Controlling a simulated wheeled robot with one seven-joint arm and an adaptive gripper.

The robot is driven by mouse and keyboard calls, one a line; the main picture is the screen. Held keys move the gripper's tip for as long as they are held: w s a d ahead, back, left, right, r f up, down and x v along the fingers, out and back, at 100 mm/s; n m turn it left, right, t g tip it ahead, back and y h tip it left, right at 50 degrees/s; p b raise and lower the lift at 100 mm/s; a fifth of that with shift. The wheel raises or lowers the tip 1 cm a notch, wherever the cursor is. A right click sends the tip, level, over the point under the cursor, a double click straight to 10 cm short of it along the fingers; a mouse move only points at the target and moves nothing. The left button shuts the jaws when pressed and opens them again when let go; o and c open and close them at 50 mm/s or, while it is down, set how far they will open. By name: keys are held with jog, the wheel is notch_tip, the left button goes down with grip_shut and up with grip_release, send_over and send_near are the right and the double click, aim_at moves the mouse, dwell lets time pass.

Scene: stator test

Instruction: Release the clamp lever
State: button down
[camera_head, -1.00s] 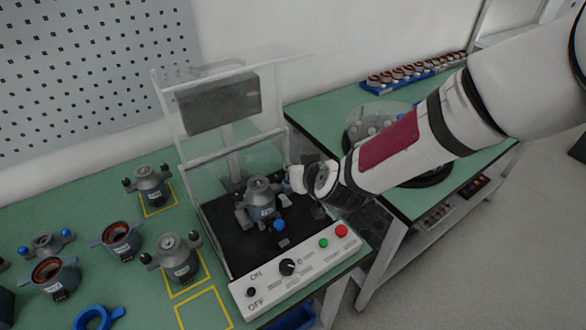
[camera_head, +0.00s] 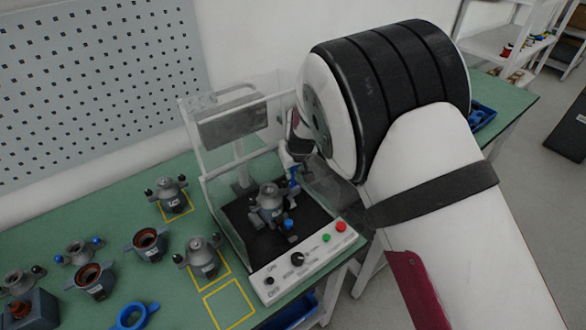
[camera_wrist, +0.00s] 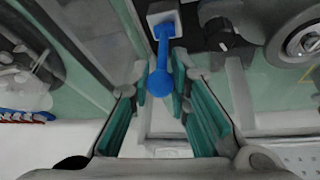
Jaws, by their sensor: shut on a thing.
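The blue clamp lever (camera_wrist: 161,62) shows in the wrist view, with its round knob between my gripper's green-padded fingertips. My gripper (camera_wrist: 160,82) is shut on it. In the head view the lever (camera_head: 294,176) stands nearly upright at the right rear of the test fixture, and my arm hides most of my gripper. The grey stator unit (camera_head: 269,203) stands on the fixture's black bed, left of the lever. A second blue knob (camera_head: 288,223) shows at the unit's front.
A clear guard frame (camera_head: 190,135) stands around the fixture. The control panel (camera_head: 305,260) with knobs and green and red buttons is in front. Several motor parts, such as a grey unit (camera_head: 203,257), lie on the green table at left. My arm covers the right side.

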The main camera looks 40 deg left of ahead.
jog(key=shift+a, duration=0.15)
dwell(0.4)
jog(key=c, duration=1.7)
grip_release()
jog(key=v, duration=1.2)
jog(key=shift+a, duration=0.15)
